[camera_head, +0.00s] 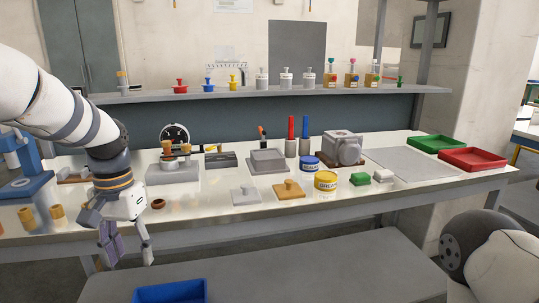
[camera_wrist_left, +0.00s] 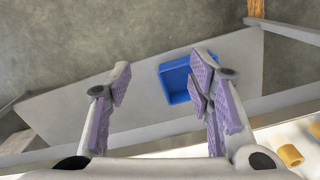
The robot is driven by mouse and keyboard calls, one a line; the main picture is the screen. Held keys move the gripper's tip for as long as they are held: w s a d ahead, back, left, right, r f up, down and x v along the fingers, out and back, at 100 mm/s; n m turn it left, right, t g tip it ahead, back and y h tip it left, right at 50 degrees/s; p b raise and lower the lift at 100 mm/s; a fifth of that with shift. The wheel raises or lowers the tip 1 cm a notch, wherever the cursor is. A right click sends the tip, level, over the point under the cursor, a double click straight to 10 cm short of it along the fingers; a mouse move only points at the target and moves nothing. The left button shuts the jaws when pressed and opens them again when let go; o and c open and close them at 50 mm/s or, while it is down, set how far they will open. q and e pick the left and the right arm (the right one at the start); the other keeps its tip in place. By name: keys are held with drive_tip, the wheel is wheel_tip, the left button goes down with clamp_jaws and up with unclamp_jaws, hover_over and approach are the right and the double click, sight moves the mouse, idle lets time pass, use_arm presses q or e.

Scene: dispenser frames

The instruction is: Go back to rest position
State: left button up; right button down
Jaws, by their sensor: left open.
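My left gripper (camera_head: 128,246) hangs in front of the workbench's front edge at the left of the head view, pointing down. Its fingers with purple pads are spread, with nothing between them. It also shows in the left wrist view (camera_wrist_left: 160,95), open above the grey lower surface. My right arm shows only as a rounded part at the lower right of the head view; the right gripper is out of view.
The workbench (camera_head: 215,207) holds a yellow grease tin (camera_head: 325,181), a grey machine (camera_head: 343,148), red (camera_head: 472,159) and green (camera_head: 436,143) trays. A blue bin (camera_head: 170,292) sits on the low grey surface (camera_head: 290,262). Bottles line the shelf (camera_head: 250,93) behind.

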use_arm(q)
drive_tip(key=s+d+f, duration=0.1)
drive_tip(key=s+f, duration=0.8)
drive_tip(key=f, duration=0.3)
drive_tip(key=s+d+f, duration=0.1)
drive_tip(key=s+f, duration=0.7)
drive_tip(key=f, duration=0.4)
drive_tip(key=s+d+f, duration=0.1)
drive_tip(key=s, duration=0.9)
drive_tip(key=s+d+f+n, duration=0.1)
drive_tip(key=s, duration=1)
drive_tip(key=shift+s+d+f+g, duration=0.15)
drive_tip(key=shift+s+f+g, duration=0.15)
drive_tip(key=shift+f+g, duration=0.1)
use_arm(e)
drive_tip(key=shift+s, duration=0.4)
